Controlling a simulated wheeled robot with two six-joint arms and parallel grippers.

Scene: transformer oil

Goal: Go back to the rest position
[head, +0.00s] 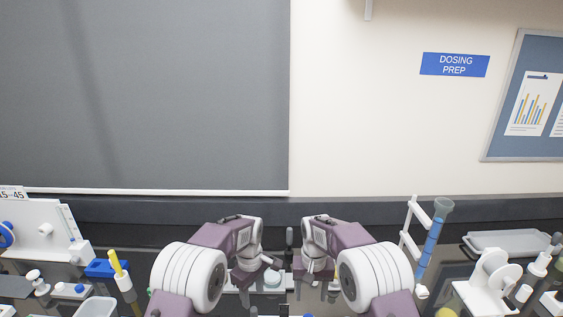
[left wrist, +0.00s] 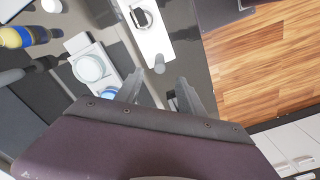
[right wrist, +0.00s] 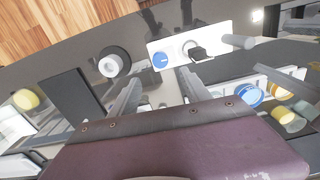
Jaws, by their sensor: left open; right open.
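In the head view my two arms reach in from the bottom, bent symmetrically above the dark bench. My left gripper (left wrist: 162,92) is open in the left wrist view, with nothing between its fingers. My right gripper (right wrist: 157,92) is open in the right wrist view, its fingers apart over the dark bench and a white plate. In the head view the white wrist housings partly hide the fingers. No object is held by either gripper.
A white plate with a blue knob and black switch (right wrist: 190,50) lies below the right gripper. A blue graduated tube (head: 431,243) stands in a white rack at right. A grey tray (head: 510,243) is behind. A yellow-topped item (head: 115,263) stands left. Wooden floor (left wrist: 265,60) lies beyond the bench edge.

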